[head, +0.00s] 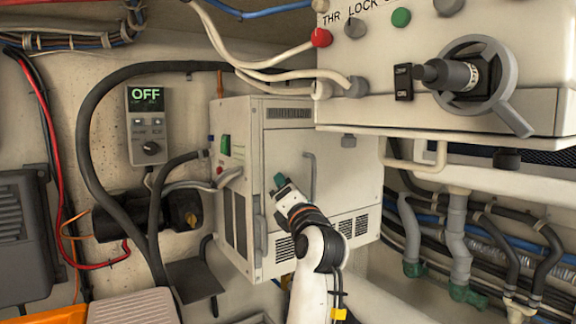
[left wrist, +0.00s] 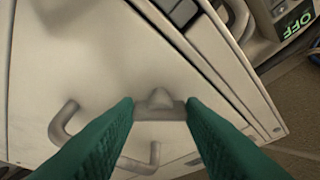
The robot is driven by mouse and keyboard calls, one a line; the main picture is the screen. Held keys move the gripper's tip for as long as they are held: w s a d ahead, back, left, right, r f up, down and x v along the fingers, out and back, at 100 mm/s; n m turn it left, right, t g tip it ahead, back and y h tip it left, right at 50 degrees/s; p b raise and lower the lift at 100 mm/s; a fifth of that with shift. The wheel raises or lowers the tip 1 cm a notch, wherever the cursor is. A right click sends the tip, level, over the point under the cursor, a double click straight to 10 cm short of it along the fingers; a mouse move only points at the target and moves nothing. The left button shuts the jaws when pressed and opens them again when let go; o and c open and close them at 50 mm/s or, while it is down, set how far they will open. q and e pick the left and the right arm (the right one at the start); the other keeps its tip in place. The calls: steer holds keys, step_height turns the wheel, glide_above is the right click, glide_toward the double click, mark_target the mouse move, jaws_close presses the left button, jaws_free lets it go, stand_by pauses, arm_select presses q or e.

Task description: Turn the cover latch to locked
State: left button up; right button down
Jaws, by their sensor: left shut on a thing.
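The cover latch (left wrist: 160,104) is a small grey piece with a raised middle on the pale cover (left wrist: 80,55). In the left wrist view it sits between the green fingertips of my left gripper (left wrist: 159,108), which is shut on it. In the head view, my left gripper (head: 280,183) reaches up to the front of the white cabinet (head: 285,140) and hides the latch there. The latch's locked or unlocked marking cannot be read. My right gripper is not in view.
A grey bar handle (head: 310,175) stands out beside my gripper. A panel box (head: 440,110) with a large grey lever overhangs at the upper right. A display reading OFF (head: 146,95) hangs on the left wall. Pipes and hoses (head: 465,245) run at the lower right.

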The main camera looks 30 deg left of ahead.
arm_select(q)
steer(key=m+h+p, duration=0.1)
steer(key=m+p, duration=0.2)
steer(key=p, duration=0.1)
steer(key=r+m+h+p, duration=0.1)
steer(key=m+p, duration=0.2)
steer(key=p, duration=0.2)
steer(key=shift+s, duration=0.1)
steer(key=shift+a+f+m+h+p, duration=0.1)
steer(key=shift+m+h+p, duration=0.3)
steer(key=shift+m+p, duration=0.35)
steer(key=shift+m+g, duration=0.3)
steer(key=shift+m, duration=0.45)
steer(key=shift+f, duration=0.1)
steer(key=o, duration=1)
steer(key=shift+r+b+v, duration=0.2)
steer(key=shift+b+v, duration=2)
steer(key=shift+v, duration=3.8)
